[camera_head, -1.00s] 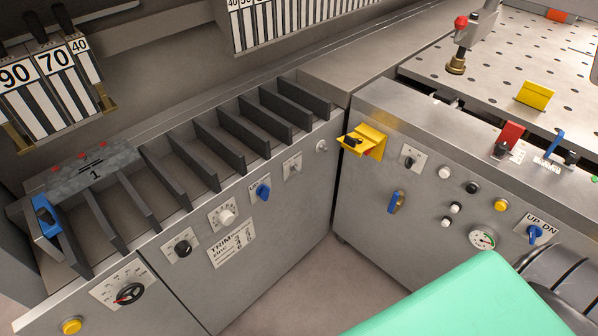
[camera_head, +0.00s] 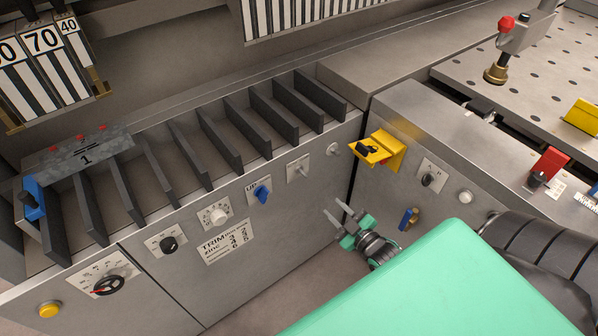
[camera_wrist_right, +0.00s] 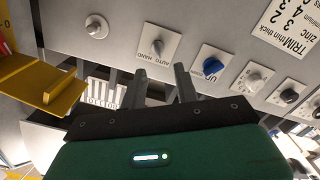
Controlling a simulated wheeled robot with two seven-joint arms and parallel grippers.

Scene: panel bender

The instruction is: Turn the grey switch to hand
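The grey switch (camera_head: 298,168) sits on a small pale plate on the front of the left cabinet, right of a blue switch. In the right wrist view the grey switch (camera_wrist_right: 157,48) shows beside the words AUTO and HAND, just beyond my fingertips. My right gripper (camera_head: 340,212) is in front of the cabinet, below and right of the switch in the head view. Its two grey fingers are spread with nothing between them, as the right wrist view also shows (camera_wrist_right: 160,78). They look apart from the switch. My left gripper is not in view.
A blue switch (camera_head: 260,192) and a round grey knob (camera_head: 333,149) flank the grey switch. A yellow bracket (camera_head: 384,147) juts out at the corner on the right. Dark divider plates (camera_head: 272,118) stand above the panel. The space in front of the cabinet is open floor.

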